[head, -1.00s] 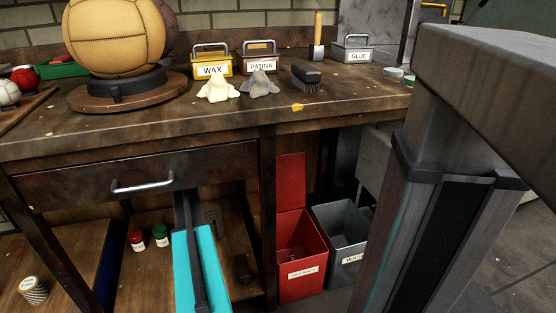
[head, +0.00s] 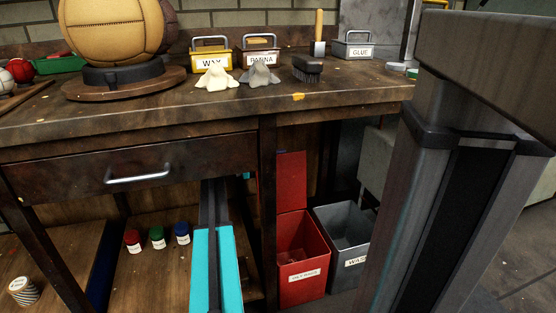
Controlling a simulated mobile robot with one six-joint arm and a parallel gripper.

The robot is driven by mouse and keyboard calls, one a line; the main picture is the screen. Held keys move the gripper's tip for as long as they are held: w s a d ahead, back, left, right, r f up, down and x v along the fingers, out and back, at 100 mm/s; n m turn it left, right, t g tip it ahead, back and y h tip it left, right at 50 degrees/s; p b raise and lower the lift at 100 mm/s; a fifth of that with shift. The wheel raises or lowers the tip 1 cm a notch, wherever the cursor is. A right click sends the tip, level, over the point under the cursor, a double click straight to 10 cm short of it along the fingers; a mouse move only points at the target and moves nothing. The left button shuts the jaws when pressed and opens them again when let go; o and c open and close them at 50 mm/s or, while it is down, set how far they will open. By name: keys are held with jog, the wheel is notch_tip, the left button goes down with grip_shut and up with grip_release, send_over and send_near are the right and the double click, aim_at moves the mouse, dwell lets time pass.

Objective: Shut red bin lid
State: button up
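The red bin (head: 302,272) stands on the floor under the workbench, right of the bench leg. Its front carries a white label too small to read surely. Its red lid (head: 291,180) is open and stands upright at the back of the bin. The bin's inside is partly visible. My teal and dark arm link reaches in under the bench, left of the bin. A small teal patch shows beyond it, close to the lid's left side, partly behind the bench leg. My gripper's fingers are not visible, so I cannot tell their state or any contact with the lid.
A grey open bin (head: 345,240) stands right beside the red bin. The bench leg (head: 267,215) and drawer (head: 130,170) are close to my arm. Red, green and blue jars (head: 182,233) stand on the lower shelf (head: 160,270). A grey post stands at the right.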

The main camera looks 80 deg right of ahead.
grip_shut()
jog(key=shift+w+d, duration=0.1)
jog(key=shift+d, duration=0.1)
jog(key=shift+s+a, duration=0.2)
jog(key=shift+a, duration=0.05)
